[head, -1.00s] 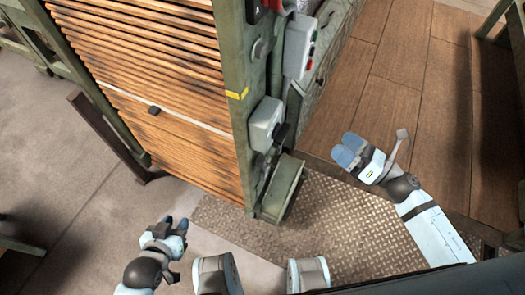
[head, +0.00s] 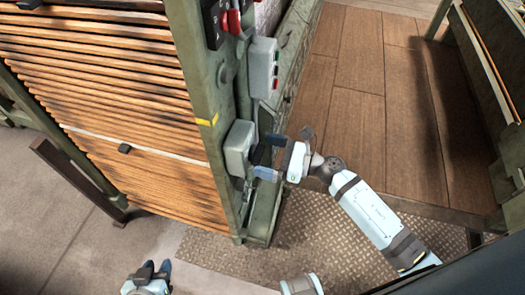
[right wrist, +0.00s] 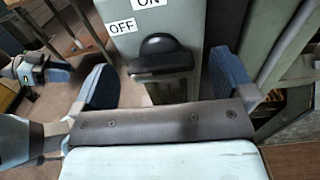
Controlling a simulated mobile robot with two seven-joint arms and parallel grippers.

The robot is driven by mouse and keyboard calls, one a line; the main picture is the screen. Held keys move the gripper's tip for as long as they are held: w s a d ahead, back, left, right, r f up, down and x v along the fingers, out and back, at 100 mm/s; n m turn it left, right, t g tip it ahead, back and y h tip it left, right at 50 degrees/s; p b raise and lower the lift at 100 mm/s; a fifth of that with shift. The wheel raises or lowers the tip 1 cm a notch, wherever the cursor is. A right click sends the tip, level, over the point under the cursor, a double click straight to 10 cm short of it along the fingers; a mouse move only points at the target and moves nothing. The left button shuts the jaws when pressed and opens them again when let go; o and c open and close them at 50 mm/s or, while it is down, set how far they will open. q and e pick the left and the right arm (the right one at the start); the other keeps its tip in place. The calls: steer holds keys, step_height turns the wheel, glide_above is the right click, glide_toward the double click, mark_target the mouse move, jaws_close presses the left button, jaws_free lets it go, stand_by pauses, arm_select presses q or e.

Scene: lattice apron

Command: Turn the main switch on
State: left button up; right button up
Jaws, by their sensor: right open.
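The main switch is a light grey box (head: 238,146) on the green post, with a black handle (head: 261,153) on its right side. In the right wrist view the box (right wrist: 180,18) carries an ON label (right wrist: 149,2) at the top and an OFF label (right wrist: 121,26) to the left of the black handle (right wrist: 160,56). My right gripper (head: 268,157) is open at the handle, one blue finger on each side of it; the wrist view shows gaps on both sides. My left gripper (head: 154,268) is low at the left, away from the switch; its jaw opening is unclear.
A second grey box (head: 263,68) with coloured buttons is higher on the frame. Red and black parts (head: 224,20) sit above it. Wooden slats (head: 120,110) fill the left. Wooden floor (head: 365,90) is clear at the right, and a metal tread plate (head: 330,232) lies below.

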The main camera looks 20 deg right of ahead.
steer(key=shift+x, duration=0.75)
steer(key=c, duration=0.9)
